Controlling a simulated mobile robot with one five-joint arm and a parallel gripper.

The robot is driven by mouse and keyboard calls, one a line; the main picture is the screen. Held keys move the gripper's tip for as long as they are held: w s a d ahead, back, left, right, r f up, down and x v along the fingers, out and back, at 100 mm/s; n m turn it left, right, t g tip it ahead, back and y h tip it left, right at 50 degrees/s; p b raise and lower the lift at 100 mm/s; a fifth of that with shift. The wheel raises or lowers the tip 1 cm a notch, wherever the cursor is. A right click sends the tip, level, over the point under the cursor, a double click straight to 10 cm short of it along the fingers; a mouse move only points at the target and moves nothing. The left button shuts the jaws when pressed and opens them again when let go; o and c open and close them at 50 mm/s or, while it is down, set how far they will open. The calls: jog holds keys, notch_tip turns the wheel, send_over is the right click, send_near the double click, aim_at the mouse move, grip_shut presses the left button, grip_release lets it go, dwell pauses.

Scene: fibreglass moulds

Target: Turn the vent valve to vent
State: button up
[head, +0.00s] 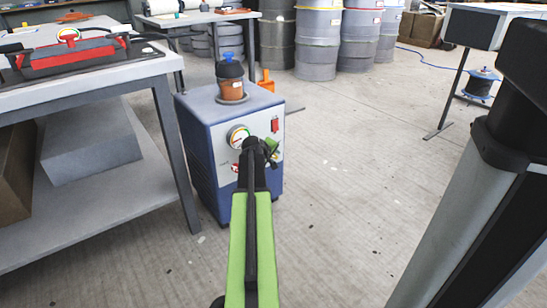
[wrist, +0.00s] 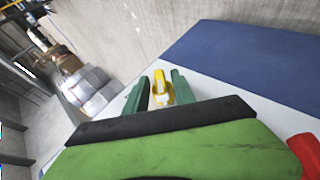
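A blue and pale-grey pump unit (head: 205,128) stands on the floor, with a round gauge (head: 238,136) and a red switch (head: 275,125) on its front panel. My gripper (head: 272,150) is at the right part of this panel, where my arm hides much of it. In the wrist view, the dark green fingers of my gripper (wrist: 161,90) stand apart on either side of a yellow lever-like part (wrist: 160,88), which looks like the vent valve handle. I cannot tell whether the fingers touch it. The pump's blue side also shows in the wrist view (wrist: 250,65).
A brown jar with a blue knob (head: 230,75) stands on the pump. A workbench (head: 100,65) with a red-framed mould is close on the left. Drums (head: 318,40) stand behind. The floor to the right is mostly clear.

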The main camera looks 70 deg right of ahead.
grip_shut()
jog(key=shift+d, duration=0.25)
jog(key=shift+a+r, duration=0.1)
